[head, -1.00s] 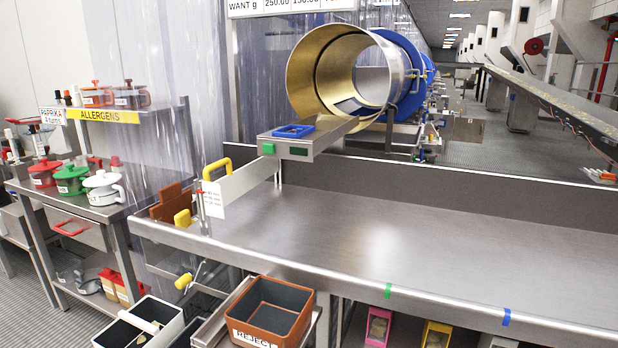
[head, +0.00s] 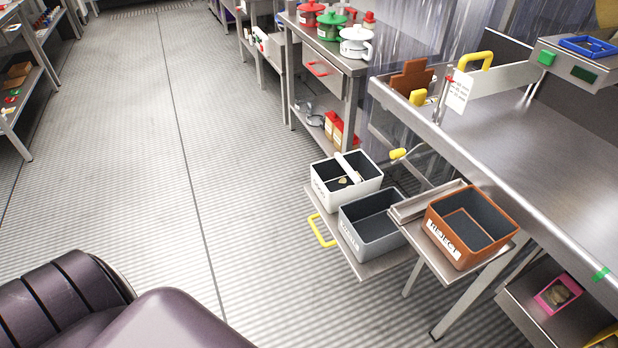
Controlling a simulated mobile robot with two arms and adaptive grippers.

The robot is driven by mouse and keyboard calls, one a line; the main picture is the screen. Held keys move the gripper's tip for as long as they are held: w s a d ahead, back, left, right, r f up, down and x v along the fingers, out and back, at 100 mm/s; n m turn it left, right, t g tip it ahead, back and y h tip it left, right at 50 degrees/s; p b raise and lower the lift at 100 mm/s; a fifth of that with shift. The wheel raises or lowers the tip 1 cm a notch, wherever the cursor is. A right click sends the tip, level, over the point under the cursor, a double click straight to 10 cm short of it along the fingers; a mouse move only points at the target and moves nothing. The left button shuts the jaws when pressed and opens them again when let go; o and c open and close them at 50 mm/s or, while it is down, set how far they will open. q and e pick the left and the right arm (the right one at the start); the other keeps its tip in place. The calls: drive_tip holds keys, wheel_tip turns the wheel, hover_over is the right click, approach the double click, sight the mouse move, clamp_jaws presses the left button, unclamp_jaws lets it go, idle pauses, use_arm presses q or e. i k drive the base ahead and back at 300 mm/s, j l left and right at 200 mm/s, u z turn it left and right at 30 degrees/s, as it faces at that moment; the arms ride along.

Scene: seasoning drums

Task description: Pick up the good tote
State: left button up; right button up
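A grey tote (head: 376,242) with a dark inside stands on a low pull-out shelf (head: 365,270), with a small label I cannot read on its front. A white tote (head: 322,193) stands just behind it, with a white bar-like piece and a small tan item in it. Its label is also too small to read. An orange-brown tote (head: 497,246) stands to the right on its own shelf, labelled REJECT. I cannot tell from the labels which tote is the good one. Neither of my grippers is in view.
A yellow handle (head: 320,232) sticks out from the low shelf. The steel table (head: 560,170) with its legs is at the right. A cart (head: 345,80) with lidded pots stands behind the totes. The ribbed floor (head: 150,150) to the left is clear.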

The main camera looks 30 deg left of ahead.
sight(338, 180)
drive_tip(key=i+j+u, duration=0.1)
drive_tip(key=u, duration=0.85)
drive_tip(key=i+j+u, duration=0.1)
drive_tip(key=u, duration=0.35)
drive_tip(key=i+u, duration=0.25)
drive_tip(key=u, duration=0.2)
drive_tip(key=i, duration=3.5)
drive_tip(key=i+z, duration=0.1)
drive_tip(key=z, duration=0.3)
drive_tip(key=i+z, duration=0.15)
drive_tip(key=z, duration=0.25)
drive_tip(key=i+j+z, duration=0.1)
drive_tip(key=z, duration=0.3)
drive_tip(key=i+j+z, duration=0.1)
drive_tip(key=z, duration=2.3)
